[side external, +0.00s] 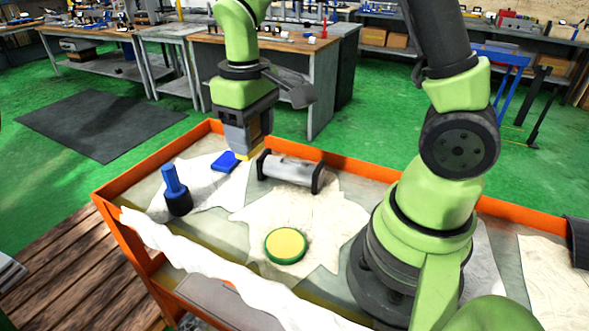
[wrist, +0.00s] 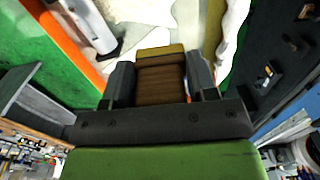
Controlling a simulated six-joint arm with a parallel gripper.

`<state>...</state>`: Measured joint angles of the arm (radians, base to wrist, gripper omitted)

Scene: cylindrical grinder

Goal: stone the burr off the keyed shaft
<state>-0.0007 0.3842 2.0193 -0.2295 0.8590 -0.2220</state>
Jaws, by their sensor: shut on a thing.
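My gripper (side external: 246,143) points down over the far side of the orange-rimmed bench, just left of the shaft. In the wrist view my gripper (wrist: 160,75) is shut on a brown block with a yellow end (wrist: 160,55), which looks like the stone; its yellow part also shows below the fingers in the side view. The keyed shaft (side external: 289,170) is a silver cylinder lying between two black end supports on a pale cloth. Part of the shaft also shows at upper left in the wrist view (wrist: 91,22). The block appears apart from the shaft. I cannot make out the burr.
A blue block (side external: 225,161) lies left of my gripper. A blue-handled tool with a dark base (side external: 176,191) stands further left. A round green-rimmed yellow tin (side external: 286,245) sits in front of the shaft. The orange rim (side external: 343,163) edges the bench behind the shaft.

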